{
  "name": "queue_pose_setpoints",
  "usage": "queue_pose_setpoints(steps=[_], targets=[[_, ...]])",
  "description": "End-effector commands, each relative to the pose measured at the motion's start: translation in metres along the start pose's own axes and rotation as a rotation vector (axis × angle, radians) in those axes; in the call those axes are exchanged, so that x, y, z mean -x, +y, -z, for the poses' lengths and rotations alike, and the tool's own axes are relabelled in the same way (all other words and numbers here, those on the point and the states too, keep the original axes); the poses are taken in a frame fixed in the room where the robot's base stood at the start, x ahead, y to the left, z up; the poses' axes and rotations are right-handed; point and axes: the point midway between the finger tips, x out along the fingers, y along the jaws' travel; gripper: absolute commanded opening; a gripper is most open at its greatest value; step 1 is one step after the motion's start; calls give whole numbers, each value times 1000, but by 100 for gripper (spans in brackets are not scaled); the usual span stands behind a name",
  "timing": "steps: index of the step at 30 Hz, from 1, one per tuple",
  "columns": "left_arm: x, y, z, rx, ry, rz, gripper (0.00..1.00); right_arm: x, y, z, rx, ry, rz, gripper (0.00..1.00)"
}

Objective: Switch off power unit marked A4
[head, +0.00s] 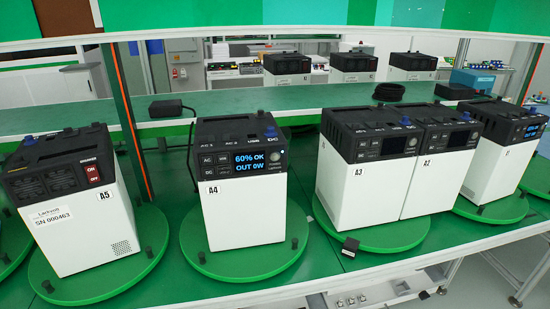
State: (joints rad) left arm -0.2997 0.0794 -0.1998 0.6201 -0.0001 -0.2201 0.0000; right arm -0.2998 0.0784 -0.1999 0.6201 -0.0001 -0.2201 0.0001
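The power unit marked A4 (246,215) stands upright on a green round turntable (215,270), left of the middle of the head view. It is a white box with a black top and its front panel faces me. Its screen (257,161) is lit and reads "60% OK" and "OUT 0W". Small buttons labelled AC and DC sit around the screen, and a blue knob is on top. The A4 label is at the front's upper left. No red switch shows on the visible faces; its back is hidden. Neither gripper is in view.
Unit A5 (100,230) stands left, turned to show sockets and a red ON/OFF switch. Units A3 (370,200) and A2 (435,180) share a turntable on the right, with another unit (495,170) beyond. Green uprights (128,120) rise from the table. Some green tabletop shows between turntables.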

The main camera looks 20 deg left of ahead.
Motion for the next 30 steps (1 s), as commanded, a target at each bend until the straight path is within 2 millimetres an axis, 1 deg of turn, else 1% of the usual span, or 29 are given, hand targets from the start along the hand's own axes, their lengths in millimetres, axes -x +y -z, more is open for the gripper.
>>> queue_pose_setpoints(steps=[1, 2, 15, 30], targets=[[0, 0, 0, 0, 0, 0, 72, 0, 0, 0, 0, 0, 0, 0], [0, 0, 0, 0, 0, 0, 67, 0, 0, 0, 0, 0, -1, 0], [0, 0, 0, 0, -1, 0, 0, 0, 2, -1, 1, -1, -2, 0], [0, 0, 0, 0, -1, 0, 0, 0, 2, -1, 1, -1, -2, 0]])
